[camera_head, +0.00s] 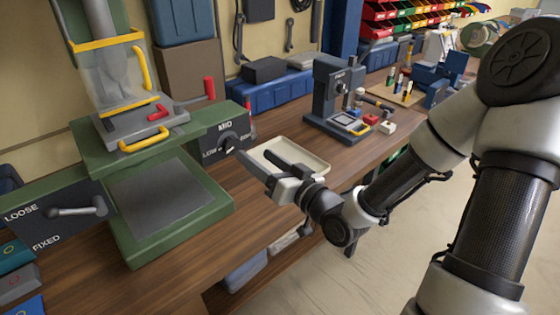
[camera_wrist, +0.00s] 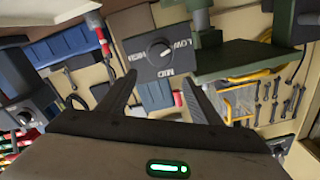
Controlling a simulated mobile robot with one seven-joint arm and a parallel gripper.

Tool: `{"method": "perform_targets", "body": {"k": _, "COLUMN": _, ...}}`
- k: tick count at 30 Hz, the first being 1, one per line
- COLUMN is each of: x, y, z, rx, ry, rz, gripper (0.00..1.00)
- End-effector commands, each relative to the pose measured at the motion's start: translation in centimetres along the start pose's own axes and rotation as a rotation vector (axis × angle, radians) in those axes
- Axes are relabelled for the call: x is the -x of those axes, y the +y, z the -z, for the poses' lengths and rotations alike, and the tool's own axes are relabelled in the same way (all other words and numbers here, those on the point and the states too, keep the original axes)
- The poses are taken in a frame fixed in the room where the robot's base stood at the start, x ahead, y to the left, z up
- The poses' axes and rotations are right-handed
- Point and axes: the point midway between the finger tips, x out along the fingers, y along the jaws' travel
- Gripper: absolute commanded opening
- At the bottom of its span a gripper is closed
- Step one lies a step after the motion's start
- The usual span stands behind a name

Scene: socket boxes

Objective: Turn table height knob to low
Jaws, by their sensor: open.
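The table height knob (camera_head: 229,143) is a dark round dial on a dark panel (camera_head: 208,142) at the right side of the green machine. The panel reads MID above the knob, with smaller labels at its sides. In the wrist view the knob (camera_wrist: 160,51) appears upside down between HIGH, MID and LOW labels, with a small light mark on its face; I cannot tell its exact setting. My gripper (camera_head: 254,154) is open and empty, to the right of and in front of the panel, apart from the knob. In the wrist view its fingers (camera_wrist: 159,80) point towards the panel.
The green machine (camera_head: 190,210) has a LOOSE/FIXED lever (camera_head: 80,211) at left and red and yellow handles above. A cream tray (camera_head: 312,163) lies behind my gripper. A small dark press (camera_head: 335,90) stands further right.

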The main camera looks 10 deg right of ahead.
Motion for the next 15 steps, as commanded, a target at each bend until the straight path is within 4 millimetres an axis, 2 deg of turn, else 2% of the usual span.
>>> {"method": "perform_targets", "body": {"k": 1, "x": 0.2, "y": -0.4, "z": 0.9, "rx": -0.009, "ry": -0.001, "rz": -0.001, "gripper": 0.59}}
{"method": "perform_targets", "body": {"k": 10, "x": 2.1, "y": -0.9, "z": 0.3, "rx": -0.007, "ry": -0.009, "rz": -0.003, "gripper": 0.59}}
{"method": "perform_targets", "body": {"k": 12, "x": 4.0, "y": -0.5, "z": -0.1, "rx": -0.004, "ry": -0.008, "rz": -0.007, "gripper": 0.59}}
{"method": "perform_targets", "body": {"k": 15, "x": 5.7, "y": -0.7, "z": 0.2, "rx": -0.004, "ry": -0.007, "rz": -0.004, "gripper": 0.59}}
